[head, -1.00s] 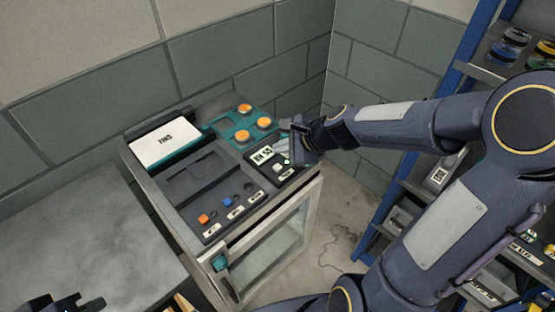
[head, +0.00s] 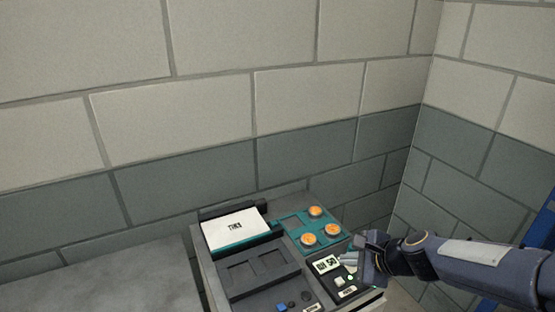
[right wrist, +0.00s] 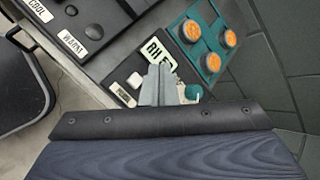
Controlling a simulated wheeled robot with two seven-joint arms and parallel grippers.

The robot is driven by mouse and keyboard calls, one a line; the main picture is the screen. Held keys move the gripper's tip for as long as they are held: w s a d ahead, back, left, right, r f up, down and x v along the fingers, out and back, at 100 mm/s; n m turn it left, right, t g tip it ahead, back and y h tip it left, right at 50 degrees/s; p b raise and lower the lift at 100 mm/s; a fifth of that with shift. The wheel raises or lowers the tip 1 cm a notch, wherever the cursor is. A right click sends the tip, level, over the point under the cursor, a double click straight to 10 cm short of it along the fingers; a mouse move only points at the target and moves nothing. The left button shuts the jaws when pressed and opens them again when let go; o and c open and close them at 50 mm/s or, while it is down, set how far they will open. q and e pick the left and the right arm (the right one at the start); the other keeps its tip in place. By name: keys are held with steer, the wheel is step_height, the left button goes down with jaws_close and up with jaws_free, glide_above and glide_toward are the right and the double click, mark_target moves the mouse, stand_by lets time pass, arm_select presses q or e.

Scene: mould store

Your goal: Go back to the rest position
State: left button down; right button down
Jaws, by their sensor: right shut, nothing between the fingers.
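My right gripper (head: 352,258) comes in from the right in the head view, over the right part of a bench-top unit. It is shut and empty. Its closed fingers (right wrist: 160,86) show in the right wrist view in front of the dark display panel. I cannot tell whether the fingertips touch the panel. My left gripper is not in view.
A white-topped box (head: 234,230) stands at the unit's back left. A grey tabletop (head: 100,287) is at lower left. Block walls (head: 180,180) close off the back and right; a blue post (head: 545,240) stands far right.

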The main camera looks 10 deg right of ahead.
steer(key=s+a+r+n+g, duration=0.1)
steer(key=s+n, duration=0.8)
steer(key=s, duration=0.2)
steer(key=s+a+r+n+g+h, duration=0.1)
steer(key=s+r+n, duration=0.1)
steer(key=s+n, duration=0.7)
steer(key=shift+s+a+r+n, duration=0.2)
steer(key=shift+s+a+n, duration=0.15)
steer(key=shift+s, duration=0.7)
